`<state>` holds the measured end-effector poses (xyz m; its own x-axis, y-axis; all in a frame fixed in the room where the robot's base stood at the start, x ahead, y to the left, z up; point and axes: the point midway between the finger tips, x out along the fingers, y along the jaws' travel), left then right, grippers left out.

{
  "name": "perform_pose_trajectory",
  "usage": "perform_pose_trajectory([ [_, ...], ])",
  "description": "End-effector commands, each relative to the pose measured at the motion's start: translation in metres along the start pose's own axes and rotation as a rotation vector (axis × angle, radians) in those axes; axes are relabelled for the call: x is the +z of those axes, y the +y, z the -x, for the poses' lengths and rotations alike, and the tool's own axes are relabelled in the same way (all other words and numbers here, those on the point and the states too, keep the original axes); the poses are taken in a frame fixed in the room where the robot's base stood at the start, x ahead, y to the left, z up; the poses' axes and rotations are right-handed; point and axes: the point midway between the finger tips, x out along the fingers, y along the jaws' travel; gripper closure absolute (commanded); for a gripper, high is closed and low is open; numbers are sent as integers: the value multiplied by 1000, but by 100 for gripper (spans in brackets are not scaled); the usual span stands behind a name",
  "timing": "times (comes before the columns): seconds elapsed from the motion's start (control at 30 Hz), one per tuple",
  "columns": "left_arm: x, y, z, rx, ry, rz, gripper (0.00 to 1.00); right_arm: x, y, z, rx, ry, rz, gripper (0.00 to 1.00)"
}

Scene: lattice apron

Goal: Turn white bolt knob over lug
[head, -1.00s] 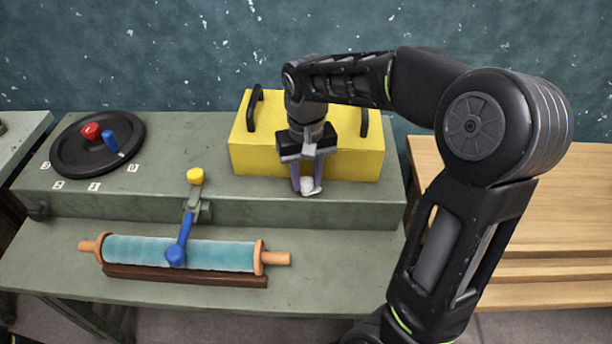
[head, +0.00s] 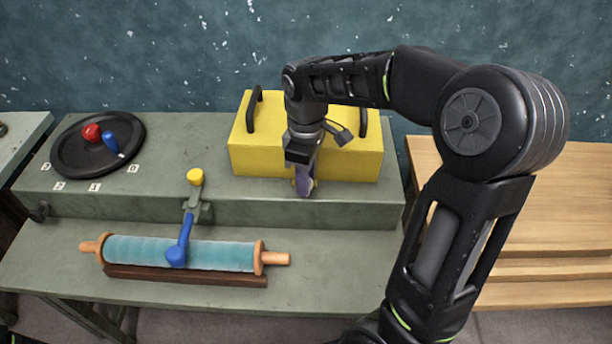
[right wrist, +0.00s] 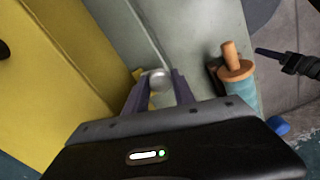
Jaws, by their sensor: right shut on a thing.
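In the head view the fingers hide the knob. A small yellow part (right wrist: 140,74) shows beside the fingers; I cannot tell whether it is the lug. My left gripper is not identifiable in the head view.
The box has two black handles (head: 254,108) and sits on the raised grey bench shelf (head: 110,185). A blue lever (head: 181,240) with a yellow knob (head: 195,176) stands to the left, over a teal roller (head: 215,254). A black disc (head: 70,150) is at far left. A wooden bench (head: 530,210) is at right.

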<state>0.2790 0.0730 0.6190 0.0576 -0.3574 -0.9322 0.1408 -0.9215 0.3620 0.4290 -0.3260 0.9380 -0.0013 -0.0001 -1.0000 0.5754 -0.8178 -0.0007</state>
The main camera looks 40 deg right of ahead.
Motion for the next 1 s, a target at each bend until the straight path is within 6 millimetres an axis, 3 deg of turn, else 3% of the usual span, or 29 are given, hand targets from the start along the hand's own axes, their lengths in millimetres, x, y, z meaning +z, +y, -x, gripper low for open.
perform_pose_trajectory([
  [0.4, 0, 1, 3, 0, 0, 0, 60, -1, 2, 2, 5, 4, 241, 100],
  [0.93, 0, 1, 3, 0, 0, 0, 60, -2, 2, 2, 5, 5, 274, 100],
  [0.97, 0, 1, 3, 0, 0, 0, 60, -2, 2, 2, 5, 5, 273, 68],
  [1.0, 0, 1, 3, 0, 0, 0, 60, -2, 2, 2, 5, 5, 273, 65],
])
